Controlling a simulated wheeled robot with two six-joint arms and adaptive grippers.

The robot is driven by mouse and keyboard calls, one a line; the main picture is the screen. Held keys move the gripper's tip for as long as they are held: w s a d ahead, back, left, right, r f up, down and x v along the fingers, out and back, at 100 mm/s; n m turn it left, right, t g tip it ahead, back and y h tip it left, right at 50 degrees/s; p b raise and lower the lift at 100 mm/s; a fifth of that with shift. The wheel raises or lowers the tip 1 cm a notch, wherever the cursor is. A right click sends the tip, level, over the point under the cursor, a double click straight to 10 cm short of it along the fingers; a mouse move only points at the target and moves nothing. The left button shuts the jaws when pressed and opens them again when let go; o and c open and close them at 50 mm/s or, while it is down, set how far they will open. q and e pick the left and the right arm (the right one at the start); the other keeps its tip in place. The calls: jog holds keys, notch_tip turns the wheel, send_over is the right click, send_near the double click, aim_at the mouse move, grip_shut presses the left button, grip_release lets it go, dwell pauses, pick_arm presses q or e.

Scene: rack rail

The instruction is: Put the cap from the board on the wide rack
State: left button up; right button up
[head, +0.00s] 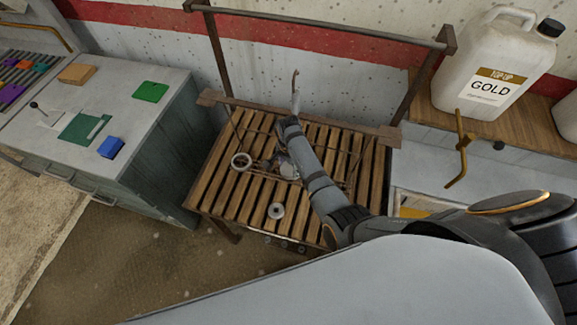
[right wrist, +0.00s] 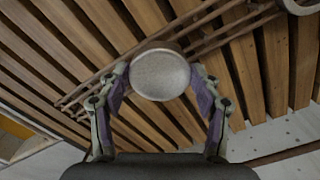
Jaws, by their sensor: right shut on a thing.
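My right gripper (head: 279,163) reaches down over the slatted wooden board (head: 222,189). In the right wrist view the gripper (right wrist: 160,88) is shut on a round, pale grey cap (right wrist: 160,74), with a purple-padded finger on each side. The cap's flat round face is towards the camera, and the slats lie behind it. Thin dark metal rods (right wrist: 205,38) run over the slats beyond the cap; I cannot tell whether they form the wide rack. Whether the cap touches anything below is hidden. My left gripper is not in view.
A metal frame (head: 320,27) rises behind. A grey cabinet (head: 150,120) stands left; a white jug (head: 492,65) stands on the right counter.

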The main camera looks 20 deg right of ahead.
jog(key=shift+f, duration=0.15)
jog(key=shift+f+b, duration=0.8)
jog(key=shift+f, duration=0.6)
jog(key=o, duration=1.2)
jog(key=shift+r, duration=0.1)
notch_tip(320, 180, up, 7)
jog(key=shift+r, duration=0.2)
